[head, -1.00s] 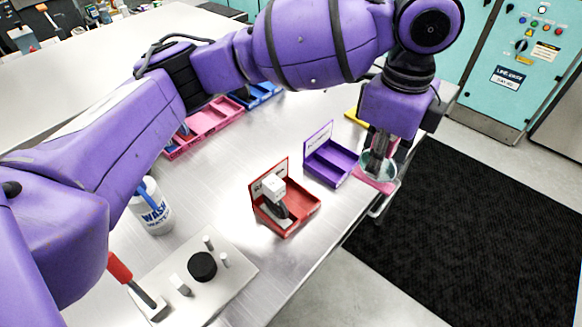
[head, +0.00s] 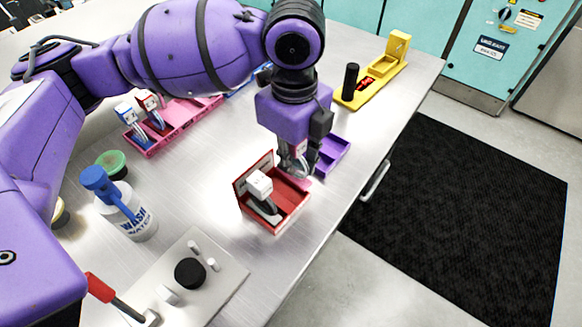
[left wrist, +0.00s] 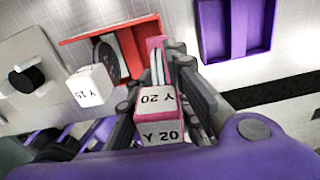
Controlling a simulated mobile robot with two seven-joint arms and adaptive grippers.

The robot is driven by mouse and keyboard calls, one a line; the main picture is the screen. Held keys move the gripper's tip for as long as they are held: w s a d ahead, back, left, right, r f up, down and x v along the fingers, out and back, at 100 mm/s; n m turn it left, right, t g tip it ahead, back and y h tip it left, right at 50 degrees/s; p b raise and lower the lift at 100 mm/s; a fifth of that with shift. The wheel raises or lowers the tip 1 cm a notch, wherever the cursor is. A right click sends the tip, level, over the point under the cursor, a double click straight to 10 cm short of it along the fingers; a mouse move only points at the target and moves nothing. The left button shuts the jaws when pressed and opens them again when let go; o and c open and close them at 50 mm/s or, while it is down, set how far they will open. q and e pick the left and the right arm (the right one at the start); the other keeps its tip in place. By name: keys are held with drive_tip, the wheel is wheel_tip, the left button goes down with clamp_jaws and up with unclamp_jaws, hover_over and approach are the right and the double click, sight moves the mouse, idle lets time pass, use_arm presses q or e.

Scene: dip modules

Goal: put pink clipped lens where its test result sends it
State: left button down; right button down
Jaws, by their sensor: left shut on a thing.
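The pink clipped lens, a pink-and-white block marked "Y 20" (left wrist: 158,103), is held between the fingers of my left gripper (left wrist: 158,60) in the left wrist view. In the head view my left gripper (head: 296,165) is shut and hangs over the right part of the red tray (head: 284,222); only a bit of pink shows below it. I cannot tell whether the lens touches the tray. A white-topped lens (head: 259,184) stands in the red tray, and its block reads "Y 15" in the wrist view (left wrist: 90,86). My right gripper is not in view.
A purple tray (head: 338,151) stands right behind the gripper. A pink tray (head: 182,125) holds lenses at the back left. A yellow fixture (head: 370,93) with a black post is at the far right. A wash bottle (head: 135,221) and metal plate with a black knob (head: 190,273) are near.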

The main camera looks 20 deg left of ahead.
use_arm(q)
drive_tip(key=shift+s+a+f, duration=0.25)
drive_tip(key=shift+a+f, duration=0.4)
drive_tip(key=shift+f, duration=0.25)
drive_tip(key=f, duration=0.3)
drive_tip(key=shift+s+a+f+b, duration=0.1)
drive_tip(key=shift+a+f+b, duration=0.1)
drive_tip(key=shift+f+b, duration=0.1)
drive_tip(key=shift+r, duration=0.1)
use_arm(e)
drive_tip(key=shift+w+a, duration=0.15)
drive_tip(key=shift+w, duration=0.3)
use_arm(q)
drive_tip(key=c, duration=1.6)
unclamp_jaws()
drive_tip(key=shift+o, duration=0.2)
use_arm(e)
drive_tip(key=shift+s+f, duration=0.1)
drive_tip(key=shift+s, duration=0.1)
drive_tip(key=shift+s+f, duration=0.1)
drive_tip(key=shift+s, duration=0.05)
